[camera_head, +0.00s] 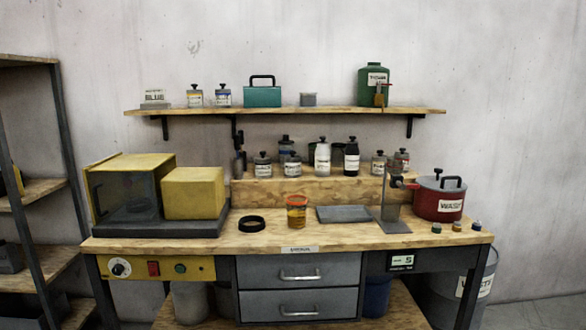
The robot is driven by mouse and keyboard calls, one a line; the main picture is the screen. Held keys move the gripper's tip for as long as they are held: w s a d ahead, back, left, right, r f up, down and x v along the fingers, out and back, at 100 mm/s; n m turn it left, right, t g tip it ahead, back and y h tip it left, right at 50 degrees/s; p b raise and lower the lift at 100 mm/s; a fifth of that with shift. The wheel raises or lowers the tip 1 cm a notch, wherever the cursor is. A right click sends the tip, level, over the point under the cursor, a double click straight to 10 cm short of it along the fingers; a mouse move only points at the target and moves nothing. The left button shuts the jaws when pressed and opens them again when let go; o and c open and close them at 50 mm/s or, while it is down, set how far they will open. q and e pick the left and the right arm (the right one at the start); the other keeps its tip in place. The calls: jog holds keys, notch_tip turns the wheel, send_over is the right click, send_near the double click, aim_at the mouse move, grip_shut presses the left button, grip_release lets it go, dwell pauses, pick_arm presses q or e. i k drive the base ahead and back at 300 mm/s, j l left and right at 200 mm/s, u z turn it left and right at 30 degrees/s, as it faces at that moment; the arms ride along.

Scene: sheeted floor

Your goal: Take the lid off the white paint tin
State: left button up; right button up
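I cannot make out for certain which container is the white paint tin. A white container with a dark top (322,158) stands upright on the wooden riser at the back of the bench. Beside it on the right stands a black container (351,157) with a pale label. Smaller labelled jars with dark tops (262,167) stand along the same riser. A pale bin (190,301) sits under the bench on the left; its top is hidden by the bench. Neither of my grippers is in view.
On the bench (262,242) are a yellow machine (193,195), a black ring (251,223), an orange cup (296,214), a grey tray (343,214), a stand (392,213) and a red pot (439,200). A wall shelf (340,109) hangs above. The bench's front middle is clear.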

aim_at(292, 156)
jog(key=i+l, duration=1.05)
jog(key=l+u, duration=0.05)
